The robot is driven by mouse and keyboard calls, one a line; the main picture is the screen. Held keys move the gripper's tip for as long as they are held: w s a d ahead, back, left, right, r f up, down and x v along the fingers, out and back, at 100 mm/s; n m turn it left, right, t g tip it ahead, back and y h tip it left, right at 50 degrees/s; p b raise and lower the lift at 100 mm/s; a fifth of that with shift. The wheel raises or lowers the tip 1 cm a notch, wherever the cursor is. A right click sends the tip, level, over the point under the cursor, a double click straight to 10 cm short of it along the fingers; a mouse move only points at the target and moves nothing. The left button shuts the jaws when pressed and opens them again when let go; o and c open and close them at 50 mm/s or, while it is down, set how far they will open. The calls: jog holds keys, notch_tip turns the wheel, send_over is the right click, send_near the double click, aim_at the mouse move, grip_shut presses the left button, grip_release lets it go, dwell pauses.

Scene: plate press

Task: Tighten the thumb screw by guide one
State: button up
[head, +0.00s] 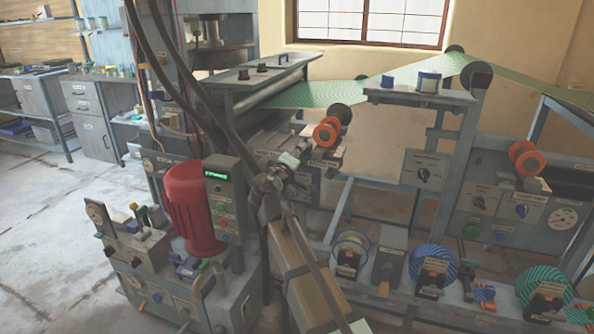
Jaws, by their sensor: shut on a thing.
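My gripper (283,172) is at the middle of the head view, at the front of the press frame, just left of and below a unit with orange-red rings (326,133). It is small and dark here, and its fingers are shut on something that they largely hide. It sits where a small screw on that unit would be, so I take the held thing to be the thumb screw, though I cannot make out its head. Which unit is guide one cannot be read, as the labels are too small.
A red motor (193,208) and a control box with a lit green display (222,190) stand close to the left. A green patterned web (335,92) runs above to the right. Blue and teal reels (433,265) line the lower right. Open floor (45,230) lies at far left.

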jog(key=m+b, duration=0.4)
jog(key=b, duration=0.1)
jog(key=m+b, duration=0.2)
jog(key=b, duration=0.1)
jog(key=shift+w+f, duration=0.1)
jog(key=shift+f, duration=0.15)
jog(key=m+b, duration=0.3)
jog(key=b, duration=0.1)
jog(key=shift+m, duration=0.4)
jog(key=shift+r+m+b, duration=0.25)
jog(key=shift+m+b, duration=1.15)
jog(key=shift+b, duration=0.1)
jog(key=o, duration=1.2)
jog(key=shift+c, duration=0.2)
jog(key=shift+r+p, duration=0.1)
jog(key=shift+p, duration=0.2)
